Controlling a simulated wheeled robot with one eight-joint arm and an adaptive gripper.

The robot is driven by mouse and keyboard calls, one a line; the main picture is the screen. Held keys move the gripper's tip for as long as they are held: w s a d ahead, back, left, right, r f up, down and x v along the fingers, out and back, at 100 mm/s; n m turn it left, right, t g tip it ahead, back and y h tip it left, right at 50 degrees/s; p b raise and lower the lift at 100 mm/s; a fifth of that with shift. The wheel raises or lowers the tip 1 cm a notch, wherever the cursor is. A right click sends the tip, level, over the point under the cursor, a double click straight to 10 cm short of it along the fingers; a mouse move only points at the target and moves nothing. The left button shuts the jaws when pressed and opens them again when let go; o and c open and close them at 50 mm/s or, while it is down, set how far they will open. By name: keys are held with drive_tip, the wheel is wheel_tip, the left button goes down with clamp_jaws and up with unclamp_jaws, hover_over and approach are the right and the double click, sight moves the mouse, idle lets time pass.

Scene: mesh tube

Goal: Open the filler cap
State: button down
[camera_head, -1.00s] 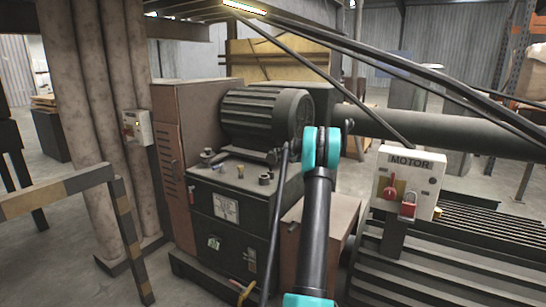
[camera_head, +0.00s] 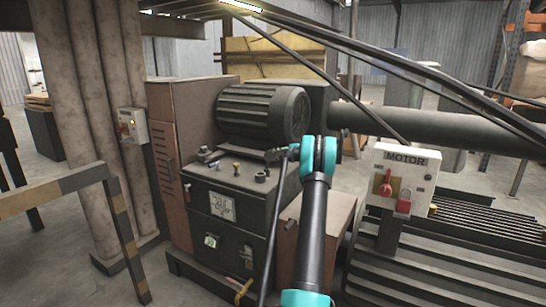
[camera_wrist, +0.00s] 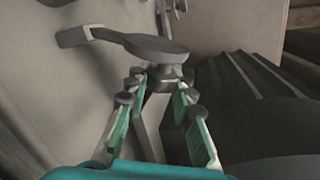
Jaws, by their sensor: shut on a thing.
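The filler cap (camera_wrist: 155,47) shows in the wrist view as a flat grey round lid with a tab sticking out to the left. A short narrow neck or stem lies below it.
A dark cabinet (camera_head: 225,222) with small fittings on top stands below a ribbed motor (camera_head: 258,112). A MOTOR switch box (camera_head: 402,178) stands at the right above a slatted housing. A striped barrier (camera_head: 55,192) is at the left.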

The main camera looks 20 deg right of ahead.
drive_tip(key=c, duration=1.3)
unclamp_jaws()
drive_tip(key=shift+o, duration=0.2)
drive_tip(key=v, duration=1.2)
drive_tip(key=shift+d, duration=0.1)
